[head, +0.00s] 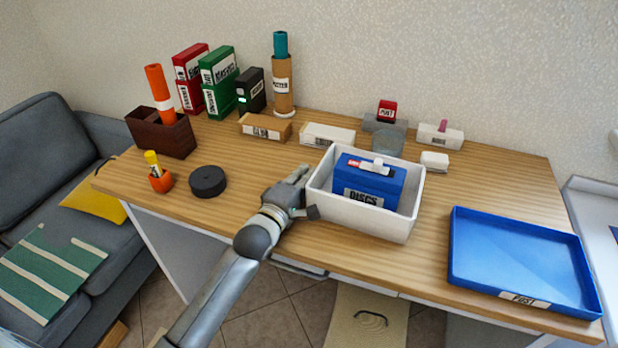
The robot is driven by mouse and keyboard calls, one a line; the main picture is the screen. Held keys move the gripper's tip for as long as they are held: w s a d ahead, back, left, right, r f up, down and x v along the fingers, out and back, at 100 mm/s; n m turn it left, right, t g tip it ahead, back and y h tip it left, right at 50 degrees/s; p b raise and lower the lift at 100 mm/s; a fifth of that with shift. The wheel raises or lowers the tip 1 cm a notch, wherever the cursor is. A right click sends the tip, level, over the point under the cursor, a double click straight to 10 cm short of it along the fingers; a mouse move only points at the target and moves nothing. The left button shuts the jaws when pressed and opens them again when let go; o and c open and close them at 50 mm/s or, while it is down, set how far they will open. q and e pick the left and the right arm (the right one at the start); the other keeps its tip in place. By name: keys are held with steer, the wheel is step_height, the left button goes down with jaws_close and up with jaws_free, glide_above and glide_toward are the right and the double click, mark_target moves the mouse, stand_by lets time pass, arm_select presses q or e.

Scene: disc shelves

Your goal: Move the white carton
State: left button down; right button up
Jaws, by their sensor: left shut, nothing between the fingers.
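A flat white carton (327,135) with a dark label on its front lies toward the back middle of the table. My left gripper (303,171) is shut and empty. It is in front of the carton and apart from it in the picture, close to the left wall of a white bin (362,221). I cannot tell whether it touches the bin. My right gripper is not in view.
The bin holds a blue DISCS box (367,184). A brown carton (265,127) lies left of the white one. A black disc (208,181) lies at left. A blue tray (522,256) stands at front right. Bare table lies between disc and carton.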

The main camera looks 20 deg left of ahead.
mark_target(334, 188)
arm_select(q)
steer(key=shift+w+d, duration=0.15)
steer(key=shift+w, duration=0.6)
steer(key=s+d+p, duration=0.1)
steer(key=d, duration=0.1)
steer(key=s+d+p, duration=0.1)
steer(key=d, duration=0.1)
steer(key=s+d+p, duration=0.1)
steer(key=d, duration=0.1)
steer(key=shift+s+d+r+p, duration=0.2)
steer(key=shift+s+p, duration=0.05)
steer(key=shift+p, duration=0.15)
steer(key=shift+s+d+f, duration=0.15)
steer(key=shift+s+d, duration=0.05)
steer(key=shift+d, duration=0.1)
